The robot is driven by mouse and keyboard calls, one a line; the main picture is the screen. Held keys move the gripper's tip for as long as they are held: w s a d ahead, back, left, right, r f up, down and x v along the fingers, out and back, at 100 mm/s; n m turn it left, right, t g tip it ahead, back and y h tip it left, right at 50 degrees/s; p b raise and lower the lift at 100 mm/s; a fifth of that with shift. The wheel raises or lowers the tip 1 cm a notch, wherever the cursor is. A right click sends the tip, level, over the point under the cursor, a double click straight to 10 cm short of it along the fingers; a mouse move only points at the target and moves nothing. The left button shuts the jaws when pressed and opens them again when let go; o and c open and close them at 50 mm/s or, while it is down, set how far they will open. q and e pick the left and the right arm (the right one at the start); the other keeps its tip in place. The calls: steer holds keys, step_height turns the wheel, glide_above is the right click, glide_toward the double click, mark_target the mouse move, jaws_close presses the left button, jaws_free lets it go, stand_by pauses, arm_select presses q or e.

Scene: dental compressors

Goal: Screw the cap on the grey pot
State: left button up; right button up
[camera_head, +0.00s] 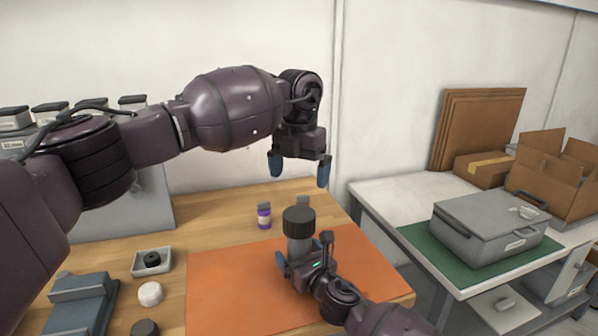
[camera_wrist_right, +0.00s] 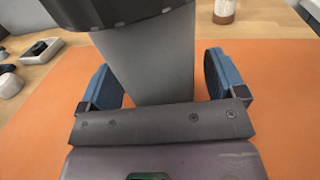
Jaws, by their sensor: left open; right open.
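The grey pot (camera_head: 299,249) stands upright on the orange mat (camera_head: 225,285). A wide black cap (camera_head: 299,217) sits on its top; I cannot tell how tightly. In the right wrist view the pot (camera_wrist_right: 150,60) rises between the blue fingers, with the dark cap (camera_wrist_right: 125,14) above. My right gripper (camera_head: 303,260) is open, with a finger on each side of the pot; the wrist view shows gaps between fingers and pot. My left gripper (camera_head: 300,170) is open and empty, pointing down above the cap and clear of it.
Behind the pot stands a purple-and-white bottle (camera_head: 264,216). On the left are a tray (camera_head: 152,263) holding a black part, a white round cap (camera_head: 150,293), a dark round cap (camera_head: 145,328) and a blue-grey block (camera_head: 82,300). A side table with a grey case (camera_head: 488,225) stands right.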

steer(key=p+v, duration=0.2)
steer(key=v, duration=0.7)
steer(key=shift+s+d+r, duration=0.1)
steer(key=shift+s+d, duration=0.1)
steer(key=shift+s, duration=0.1)
steer(key=shift+s+d, duration=0.25)
steer(key=shift+s, duration=0.2)
arm_select(q)
steer(key=shift+t, duration=0.3)
steer(key=r, duration=0.3)
steer(key=s+r, duration=0.1)
steer(key=r, duration=0.1)
steer(key=shift+r, duration=0.25)
steer(key=shift+s, duration=0.1)
arm_select(e)
steer(key=shift+s, duration=0.1)
